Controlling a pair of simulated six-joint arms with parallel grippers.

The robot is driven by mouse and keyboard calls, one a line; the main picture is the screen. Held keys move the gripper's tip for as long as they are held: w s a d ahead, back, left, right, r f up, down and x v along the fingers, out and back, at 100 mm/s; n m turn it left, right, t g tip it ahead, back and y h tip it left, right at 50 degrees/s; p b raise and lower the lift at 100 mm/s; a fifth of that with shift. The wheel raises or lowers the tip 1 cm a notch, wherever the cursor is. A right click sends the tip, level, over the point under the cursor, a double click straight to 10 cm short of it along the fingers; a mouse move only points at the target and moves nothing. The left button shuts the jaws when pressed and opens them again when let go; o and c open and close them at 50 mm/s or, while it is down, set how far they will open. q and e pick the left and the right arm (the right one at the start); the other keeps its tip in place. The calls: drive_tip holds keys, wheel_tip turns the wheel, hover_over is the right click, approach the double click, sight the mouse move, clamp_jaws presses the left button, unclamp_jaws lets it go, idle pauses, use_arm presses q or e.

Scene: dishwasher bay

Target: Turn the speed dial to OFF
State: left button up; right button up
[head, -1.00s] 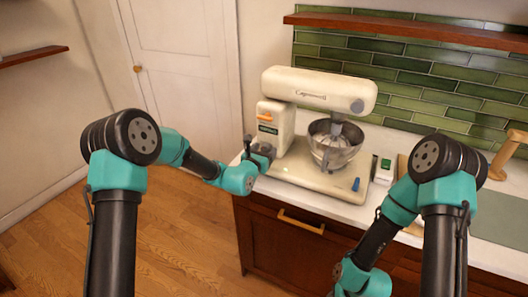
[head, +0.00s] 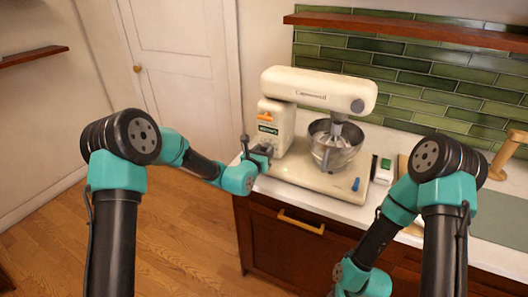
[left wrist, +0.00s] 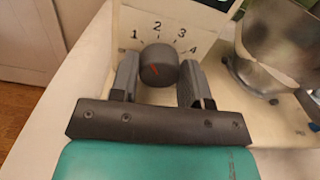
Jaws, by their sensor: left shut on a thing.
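The cream stand mixer (head: 315,90) stands on the counter. Its speed dial (left wrist: 158,62) is a dark round knob on the end of the base, with a red pointer line slanting to the upper left. The numbers 1, 2, 3 and 4 arc above it. The pointer lies roughly towards 1. No OFF mark is readable; the fingers and gripper body cover the area below the dial. My left gripper (head: 258,150) is at the mixer's left end, its fingers (left wrist: 158,80) on both sides of the dial, shut on it. My right gripper is out of view.
A metal bowl (head: 333,150) sits under the mixer head. An orange lever (head: 265,117) and a green label are above the dial. A blue knob (head: 355,184) is on the base, and a small box with a green top (head: 385,168) stands to its right.

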use_arm(q)
drive_tip(key=shift+n, duration=2.2)
drive_tip(key=o, duration=0.9)
drive_tip(key=shift+a, duration=0.1)
drive_tip(key=v, duration=1.7)
drive_tip(key=shift+s, duration=0.2)
